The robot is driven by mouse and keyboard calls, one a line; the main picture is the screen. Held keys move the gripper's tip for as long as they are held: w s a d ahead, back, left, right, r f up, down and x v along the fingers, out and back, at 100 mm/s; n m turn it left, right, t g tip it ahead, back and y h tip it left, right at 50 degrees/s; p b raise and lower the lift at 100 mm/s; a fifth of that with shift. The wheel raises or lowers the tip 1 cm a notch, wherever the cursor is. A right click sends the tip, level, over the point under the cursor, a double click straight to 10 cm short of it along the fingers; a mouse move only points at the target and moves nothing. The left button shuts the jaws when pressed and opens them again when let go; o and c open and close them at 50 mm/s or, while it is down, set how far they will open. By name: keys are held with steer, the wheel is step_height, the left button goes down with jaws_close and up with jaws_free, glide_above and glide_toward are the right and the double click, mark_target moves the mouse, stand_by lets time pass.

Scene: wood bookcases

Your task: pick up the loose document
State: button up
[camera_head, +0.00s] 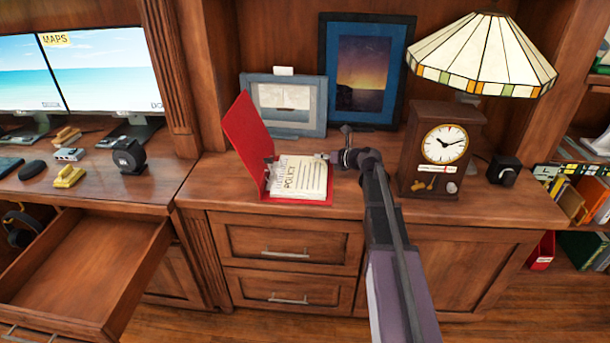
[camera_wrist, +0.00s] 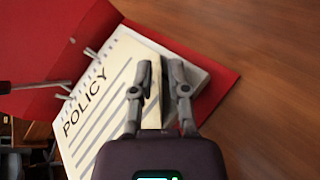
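The loose document is a cream sheet headed "POLICY" (camera_head: 302,176) with dark ruled lines, lying on white pages in an open red binder (camera_head: 246,138) on the cabinet top. It also shows in the wrist view (camera_wrist: 100,88). My gripper (camera_head: 333,157) is at the document's right edge. In the wrist view, its two fingers (camera_wrist: 158,75) are close together, one on each side of the cream edge, and appear shut on it. The document still lies over the white pages (camera_wrist: 200,82). The fingertips' exact contact is hard to see.
A wooden clock (camera_head: 437,150) and a stained-glass lamp (camera_head: 483,60) stand to the right. Two framed pictures (camera_head: 287,104) (camera_head: 362,72) lean behind the binder. An open drawer (camera_head: 85,262) juts out at left. The cabinet top in front of the clock is clear.

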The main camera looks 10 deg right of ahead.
jaws_close()
steer(key=shift+r, duration=0.15)
step_height(320, 180, up, 2)
steer(key=p, duration=0.2)
steer(key=shift+r+p, duration=0.25)
steer(key=shift+p, duration=0.15)
steer(key=s, duration=0.5)
steer(key=s+r+p, duration=0.1)
steer(key=s, duration=0.4)
steer(key=s+r+p, duration=0.1)
steer(key=s, duration=0.5)
steer(key=shift+a+r, duration=0.1)
steer(key=shift+a, duration=0.3)
